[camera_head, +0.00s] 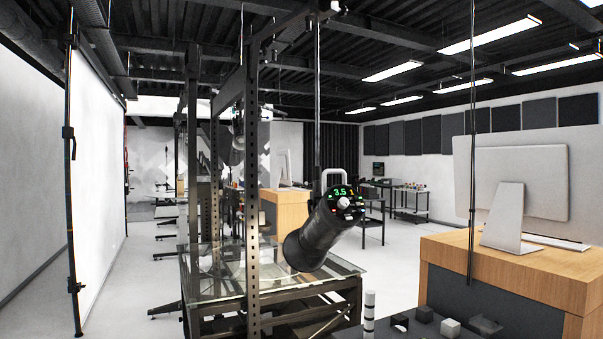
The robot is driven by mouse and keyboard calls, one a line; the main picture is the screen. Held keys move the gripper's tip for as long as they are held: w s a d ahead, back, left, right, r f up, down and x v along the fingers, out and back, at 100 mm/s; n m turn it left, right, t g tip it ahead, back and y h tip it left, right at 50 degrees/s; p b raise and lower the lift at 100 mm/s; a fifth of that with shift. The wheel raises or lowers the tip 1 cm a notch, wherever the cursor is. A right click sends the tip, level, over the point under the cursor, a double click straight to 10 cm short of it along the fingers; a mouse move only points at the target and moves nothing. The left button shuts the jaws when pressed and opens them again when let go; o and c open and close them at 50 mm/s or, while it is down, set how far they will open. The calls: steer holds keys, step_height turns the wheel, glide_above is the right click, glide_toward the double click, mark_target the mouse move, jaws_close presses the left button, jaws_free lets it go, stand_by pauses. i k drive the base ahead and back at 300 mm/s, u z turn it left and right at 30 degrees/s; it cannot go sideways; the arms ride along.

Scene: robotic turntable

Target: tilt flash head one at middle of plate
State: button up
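A black cylindrical flash head (322,228) hangs from a thin vertical rod (317,110) by a pale bracket. Its round rear panel, with green digits reading 3.5, faces me and up to the right. Its wider front end points down and to the left, over the glass plate (335,268). The plate lies on a dark metal frame, and uprights and the flash head hide much of it. I cannot tell whether the head is over the plate's middle. My gripper is not in view.
A perforated dark post (252,200) stands just left of the flash head. A wooden desk (520,262) with a monitor (520,185) is at the right. Small blocks and a banded cylinder (369,312) stand at the bottom. A light stand (72,200) is at the left.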

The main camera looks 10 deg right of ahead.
mark_target(327, 224)
steer(key=u, duration=0.35)
steer(key=i, duration=0.85)
steer(key=u, duration=0.05)
